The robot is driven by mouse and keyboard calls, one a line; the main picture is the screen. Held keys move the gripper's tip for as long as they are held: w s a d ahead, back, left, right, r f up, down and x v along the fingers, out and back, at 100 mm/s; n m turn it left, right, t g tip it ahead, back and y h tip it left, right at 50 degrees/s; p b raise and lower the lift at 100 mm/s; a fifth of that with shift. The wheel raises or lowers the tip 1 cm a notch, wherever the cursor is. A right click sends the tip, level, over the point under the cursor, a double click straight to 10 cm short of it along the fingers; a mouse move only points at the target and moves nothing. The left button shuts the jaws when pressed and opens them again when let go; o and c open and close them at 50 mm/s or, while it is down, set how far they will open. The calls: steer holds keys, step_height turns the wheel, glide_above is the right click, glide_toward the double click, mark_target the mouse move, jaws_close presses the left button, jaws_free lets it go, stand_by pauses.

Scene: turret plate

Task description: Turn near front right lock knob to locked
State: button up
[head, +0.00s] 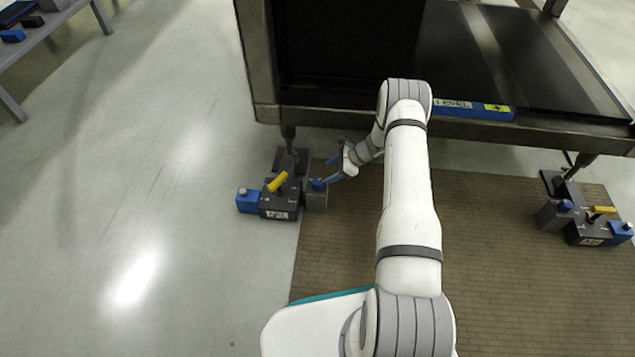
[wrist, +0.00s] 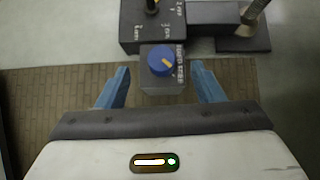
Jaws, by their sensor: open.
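A dark foot unit (head: 280,205) stands under the left corner of the large machine frame. On its right side is a grey block (head: 315,200) with a round blue lock knob (head: 317,185). The knob also shows in the wrist view (wrist: 161,61), with an orange pointer mark pointing up and to the right; text beside it is too small to read. My gripper (head: 328,172) is open, its blue fingers apart on the left and right of the knob in the wrist view (wrist: 159,70). It holds nothing, and I cannot tell its height above the knob.
The left foot unit carries a yellow lever (head: 277,181) and a blue block (head: 248,201). A similar foot unit (head: 590,230) stands at the right. The frame's lower edge (head: 350,119) hangs above my gripper, with a blue level (head: 475,108) on it. Floor at the left is clear.

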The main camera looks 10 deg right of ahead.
mark_target(317, 181)
steer(key=shift+m, duration=0.3)
steer(key=b+x, duration=0.1)
steer(key=x, duration=0.2)
steer(key=b+x, duration=0.1)
steer(key=x, duration=0.2)
steer(key=d+b+x, duration=0.1)
steer(key=x, duration=0.1)
steer(key=shift+a+f, duration=0.35)
steer(key=shift+f, duration=0.35)
steer(key=c, duration=1)
steer(key=shift+w+f+n+g+b, duration=0.15)
steer(key=shift+n+g+b, duration=0.25)
steer(key=shift+n+b, duration=0.4)
steer(key=n+g, duration=0.2)
steer(key=n, duration=0.1)
steer(key=shift+g+y, duration=0.3)
